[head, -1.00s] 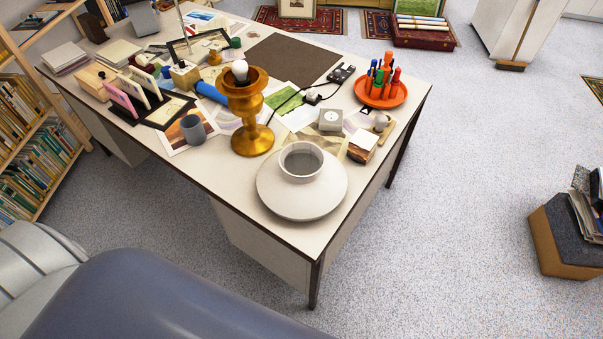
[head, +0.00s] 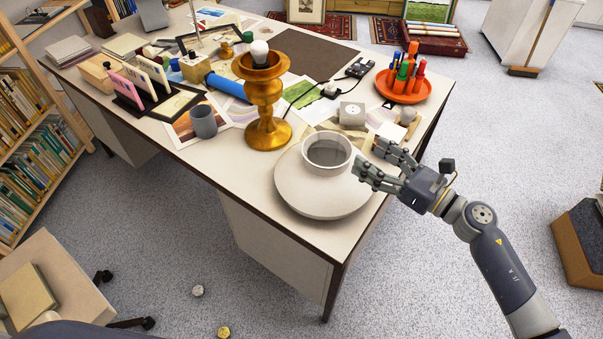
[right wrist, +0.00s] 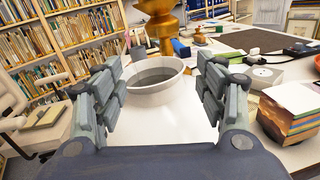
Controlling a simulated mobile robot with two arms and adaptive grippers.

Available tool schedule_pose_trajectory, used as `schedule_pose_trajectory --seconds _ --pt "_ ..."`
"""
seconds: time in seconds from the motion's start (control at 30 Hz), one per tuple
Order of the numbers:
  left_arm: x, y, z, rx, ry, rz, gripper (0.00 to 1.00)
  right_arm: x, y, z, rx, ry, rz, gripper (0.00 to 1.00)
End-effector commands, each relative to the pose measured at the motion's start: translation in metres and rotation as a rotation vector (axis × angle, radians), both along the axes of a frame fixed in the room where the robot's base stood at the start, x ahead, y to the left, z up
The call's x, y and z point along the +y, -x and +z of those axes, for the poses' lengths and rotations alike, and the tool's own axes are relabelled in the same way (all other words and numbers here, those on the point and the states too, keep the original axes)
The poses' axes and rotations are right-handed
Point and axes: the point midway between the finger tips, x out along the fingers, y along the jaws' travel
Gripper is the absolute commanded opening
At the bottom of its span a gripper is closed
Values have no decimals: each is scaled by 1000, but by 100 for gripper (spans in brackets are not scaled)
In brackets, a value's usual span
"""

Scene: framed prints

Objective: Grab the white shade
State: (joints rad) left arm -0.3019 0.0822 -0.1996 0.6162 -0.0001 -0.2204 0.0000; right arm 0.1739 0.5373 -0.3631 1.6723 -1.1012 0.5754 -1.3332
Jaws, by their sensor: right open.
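The white shade (head: 322,188) sits on the near right corner of the desk, wide rim down, with its round collar upward. My right gripper (head: 371,160) is open and empty, just right of the collar. In the right wrist view the shade (right wrist: 156,99) lies ahead, its collar showing between the spread fingers of the right gripper (right wrist: 162,92). I see no contact between fingers and shade. The brass lamp base (head: 265,100) with a white bulb stands just behind the shade. My left gripper is not in view.
The desk (head: 240,160) holds a grey cup (head: 203,121), an orange tray (head: 420,92) with markers, a white box (head: 352,113) and prints close behind the shade. A stack of coloured paper (right wrist: 292,110) lies right of the gripper. Open floor lies right of the desk.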

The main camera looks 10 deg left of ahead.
Motion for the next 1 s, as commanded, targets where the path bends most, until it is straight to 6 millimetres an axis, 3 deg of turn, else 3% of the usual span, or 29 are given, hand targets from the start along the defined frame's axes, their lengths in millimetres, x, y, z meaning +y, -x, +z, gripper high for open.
schedule_pose_trajectory --seconds 0.1,0.23,1.0 --pt "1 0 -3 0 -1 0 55 9 5 10 -88 70 42 66" --pt "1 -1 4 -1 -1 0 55 25 -3 14 -103 78 49 66" --pt "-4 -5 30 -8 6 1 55 100 -48 10 -96 75 45 66"
